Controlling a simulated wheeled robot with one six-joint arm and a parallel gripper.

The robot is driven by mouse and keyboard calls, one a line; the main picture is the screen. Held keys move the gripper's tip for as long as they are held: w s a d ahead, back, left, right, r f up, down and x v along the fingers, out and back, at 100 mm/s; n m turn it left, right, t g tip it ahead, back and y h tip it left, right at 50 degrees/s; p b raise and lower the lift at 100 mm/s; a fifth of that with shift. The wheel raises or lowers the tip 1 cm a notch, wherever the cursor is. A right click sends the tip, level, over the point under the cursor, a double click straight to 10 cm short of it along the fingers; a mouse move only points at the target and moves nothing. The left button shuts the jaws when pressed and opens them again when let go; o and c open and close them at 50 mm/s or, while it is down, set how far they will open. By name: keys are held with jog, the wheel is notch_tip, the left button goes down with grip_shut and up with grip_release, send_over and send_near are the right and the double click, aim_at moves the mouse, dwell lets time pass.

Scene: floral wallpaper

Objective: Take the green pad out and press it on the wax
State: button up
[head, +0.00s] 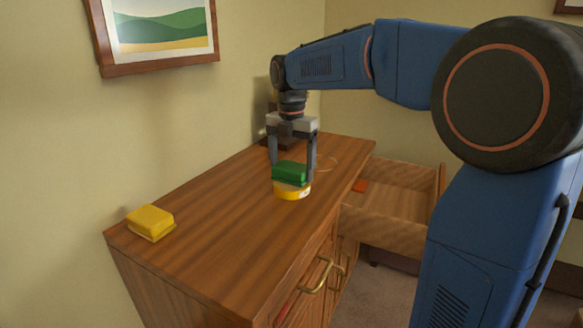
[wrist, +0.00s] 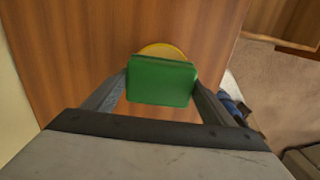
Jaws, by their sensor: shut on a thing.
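The green pad (head: 290,171) is between the fingers of my gripper (head: 293,160), which is shut on it. In the wrist view the green pad (wrist: 161,81) fills the space between the fingertips. The wax (head: 292,190) is a round yellow tin on the cabinet top, directly under the pad. The pad appears to rest on the wax or sit just above it; contact is hard to tell. In the wrist view only the far rim of the wax (wrist: 162,50) shows beyond the pad; the rest is hidden.
A yellow block (head: 150,222) sits at the left end of the wooden cabinet top (head: 215,245). An open drawer (head: 385,215) at the right holds a small orange-red item (head: 360,186). A dark object (head: 272,135) stands behind my gripper.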

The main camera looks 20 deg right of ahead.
aim_at(291, 165)
jog(key=shift+f, duration=0.6)
dwell(1.6)
jog(key=shift+r, duration=3.55)
